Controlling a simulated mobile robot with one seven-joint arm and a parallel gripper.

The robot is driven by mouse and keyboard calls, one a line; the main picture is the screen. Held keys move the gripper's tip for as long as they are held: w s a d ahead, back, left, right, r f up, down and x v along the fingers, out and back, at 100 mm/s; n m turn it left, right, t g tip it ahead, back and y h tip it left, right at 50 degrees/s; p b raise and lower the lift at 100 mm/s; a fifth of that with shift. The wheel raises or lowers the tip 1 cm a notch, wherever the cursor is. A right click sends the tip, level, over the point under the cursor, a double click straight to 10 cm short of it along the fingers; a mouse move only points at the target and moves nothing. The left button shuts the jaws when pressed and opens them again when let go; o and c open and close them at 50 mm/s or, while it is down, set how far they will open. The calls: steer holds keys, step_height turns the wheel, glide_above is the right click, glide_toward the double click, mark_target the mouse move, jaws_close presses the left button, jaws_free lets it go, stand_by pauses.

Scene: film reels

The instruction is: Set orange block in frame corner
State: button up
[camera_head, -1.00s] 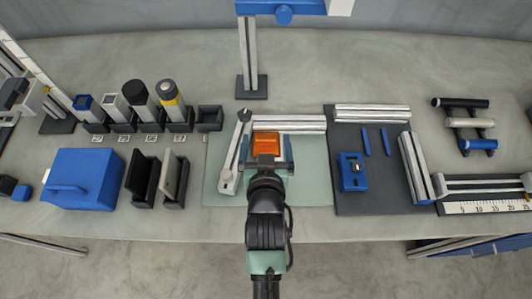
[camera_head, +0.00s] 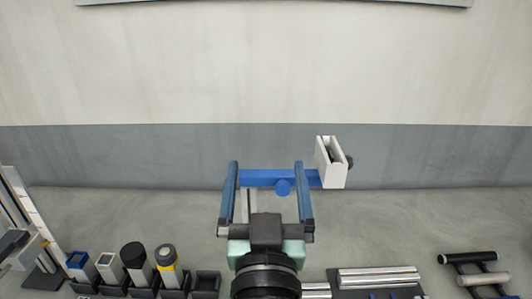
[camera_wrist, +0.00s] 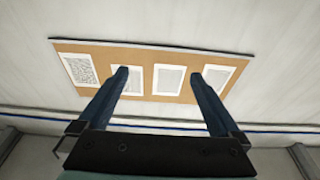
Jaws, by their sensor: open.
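My gripper (camera_head: 266,168) is raised in the middle of the head view, with its two blue fingers spread wide and nothing between them. It also shows open and empty in the wrist view (camera_wrist: 159,76), pointing toward the wall. The orange block is in neither view now. Only a short piece of the silver frame rail (camera_head: 316,290) shows at the bottom edge of the head view, right of my wrist. The frame corner is out of view or hidden by my arm.
A blue crossbar (camera_head: 264,178) with a white bracket (camera_head: 331,163) stands behind the gripper. Several cylinders and square tubes stand in black holders at lower left, including a black-capped one (camera_head: 133,256). A cork board (camera_wrist: 140,65) with white sheets hangs on the wall.

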steer(key=s+r+t, duration=0.3)
steer(key=s+r, duration=0.2)
steer(key=r, duration=0.7)
steer(key=s+r+t, duration=0.3)
steer(key=s+r, duration=0.3)
steer(key=r, duration=0.7)
steer(key=shift+r+t, duration=0.25)
steer(key=shift+t, duration=0.15)
steer(key=shift+c, duration=0.2)
